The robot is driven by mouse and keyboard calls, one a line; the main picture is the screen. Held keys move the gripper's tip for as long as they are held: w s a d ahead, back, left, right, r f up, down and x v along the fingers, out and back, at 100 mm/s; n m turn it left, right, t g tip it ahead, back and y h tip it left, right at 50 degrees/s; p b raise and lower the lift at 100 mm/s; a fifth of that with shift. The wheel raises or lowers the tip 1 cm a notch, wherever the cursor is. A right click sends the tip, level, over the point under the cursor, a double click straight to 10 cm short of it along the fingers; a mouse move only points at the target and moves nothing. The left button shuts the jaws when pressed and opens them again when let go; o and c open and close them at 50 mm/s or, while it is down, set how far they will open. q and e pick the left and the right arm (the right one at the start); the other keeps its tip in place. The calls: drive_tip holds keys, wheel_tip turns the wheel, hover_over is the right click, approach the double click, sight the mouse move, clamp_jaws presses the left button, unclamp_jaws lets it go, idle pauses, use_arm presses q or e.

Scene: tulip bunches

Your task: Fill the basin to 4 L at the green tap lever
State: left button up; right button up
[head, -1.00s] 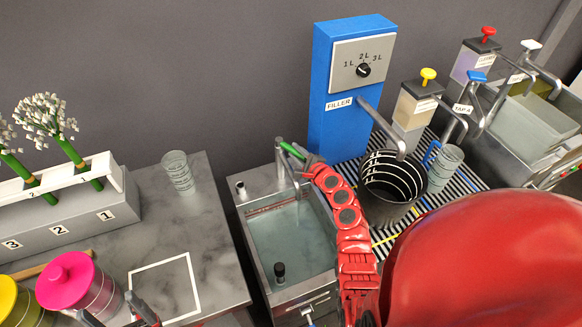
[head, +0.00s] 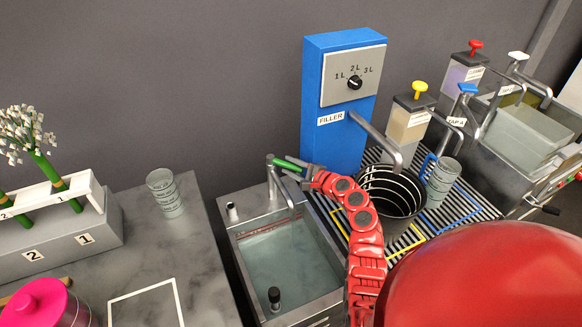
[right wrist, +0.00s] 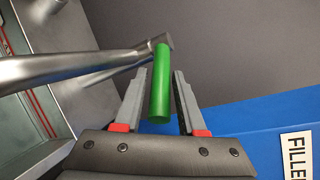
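The basin (head: 238,262) is a grey metal sink holding pale water, with red markings on its inner back wall. Its tap (head: 272,180) stands at the back edge, with a green lever (head: 286,164) pointing right. My right gripper (head: 306,172) reaches the lever's free end. In the right wrist view, the green lever (right wrist: 160,85) lies between the two fingers of my open gripper (right wrist: 160,100), with a gap on each side. I cannot tell whether water runs from the spout. My left gripper is not in view.
A blue filler (head: 340,130) with a dial stands right of the tap. A black ringed bucket (head: 390,190) sits on the striped grate beside my right arm. A clear cup (head: 165,193) stands on the left counter. Dispensers (head: 408,120) stand behind at right.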

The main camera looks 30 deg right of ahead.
drive_tip(key=v, duration=1.7)
drive_tip(key=shift+s+b, duration=0.15)
drive_tip(key=shift+b, duration=0.15)
drive_tip(key=shift+r, duration=0.15)
